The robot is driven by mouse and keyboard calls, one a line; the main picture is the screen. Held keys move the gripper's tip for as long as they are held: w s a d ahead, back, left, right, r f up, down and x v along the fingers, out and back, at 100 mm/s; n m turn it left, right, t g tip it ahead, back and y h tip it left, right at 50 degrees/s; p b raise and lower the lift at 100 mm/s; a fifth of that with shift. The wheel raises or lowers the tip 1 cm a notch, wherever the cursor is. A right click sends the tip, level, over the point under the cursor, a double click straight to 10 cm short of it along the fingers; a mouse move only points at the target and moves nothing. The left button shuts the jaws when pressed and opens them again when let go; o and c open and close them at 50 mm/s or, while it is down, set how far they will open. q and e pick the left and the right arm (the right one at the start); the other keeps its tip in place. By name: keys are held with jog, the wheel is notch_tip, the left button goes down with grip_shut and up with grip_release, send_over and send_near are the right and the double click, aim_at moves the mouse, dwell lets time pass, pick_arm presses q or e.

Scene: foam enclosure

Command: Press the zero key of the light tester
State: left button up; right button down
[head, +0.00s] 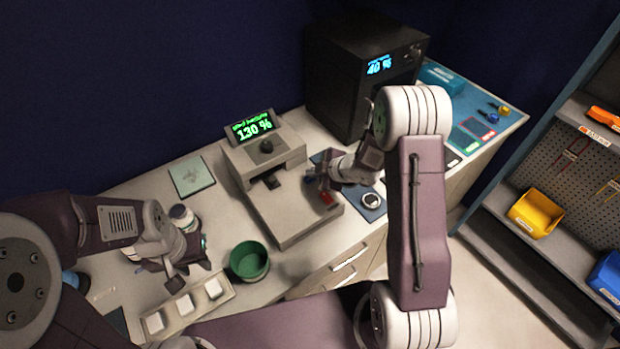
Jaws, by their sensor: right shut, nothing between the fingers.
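The light tester (285,215) is a grey bench device with a green display (252,126) reading 130 %. It has a dark knob below the display and a dark slot in its middle. A red key (326,198) shows near its right front edge; I cannot read a label on it. My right gripper (317,180) is shut and empty, just above and behind the red key. I cannot tell whether it touches the tester. My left gripper (178,278) is at the left, over the bench behind the white-block tray; its fingers are too unclear to judge.
A green bowl (249,262) stands left of the tester, beside a tray of white blocks (184,304). A pale green pad (192,176) lies behind. A blue mat with a round item (371,201) lies right of the tester.

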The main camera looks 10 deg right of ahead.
aim_at(312, 180)
jog(key=shift+f+b, duration=0.3)
jog(key=shift+f, duration=0.1)
dwell(0.6)
jog(key=shift+r+p, duration=0.8)
notch_tip(312, 180, up, 5)
jog(key=p, duration=0.5)
jog(key=shift+r, duration=0.1)
jog(key=shift+f, duration=0.2)
